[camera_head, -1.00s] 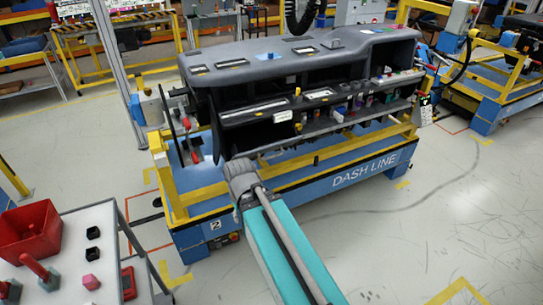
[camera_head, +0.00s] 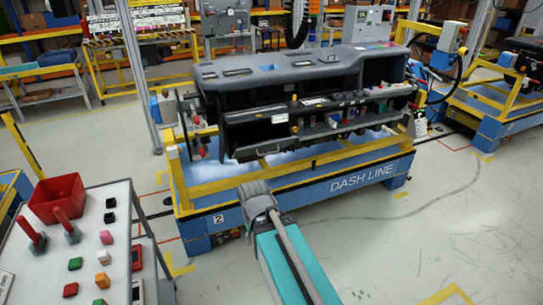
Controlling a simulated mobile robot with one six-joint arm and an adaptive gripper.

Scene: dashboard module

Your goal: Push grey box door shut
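The dark grey dashboard module (camera_head: 290,62) rests on the blue and yellow line cart in the middle of the head view. A dark front panel (camera_head: 250,138) with a small handle at its lower edge is at the left part of the module. It may be the grey box door; I cannot tell how far open it is. My turquoise arm reaches up from the bottom, and its grey wrist joint stands in front of the cart, below and apart from the panel in the picture. My gripper's fingers are not visible, so its state does not show.
The blue cart (camera_head: 335,185) marked "DASH LINE" has yellow rails. A white-topped table (camera_head: 90,255) at lower left carries a red bin (camera_head: 57,199), two red-handled tools and several coloured blocks. Open floor lies to the right. Yellow racks and benches stand behind.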

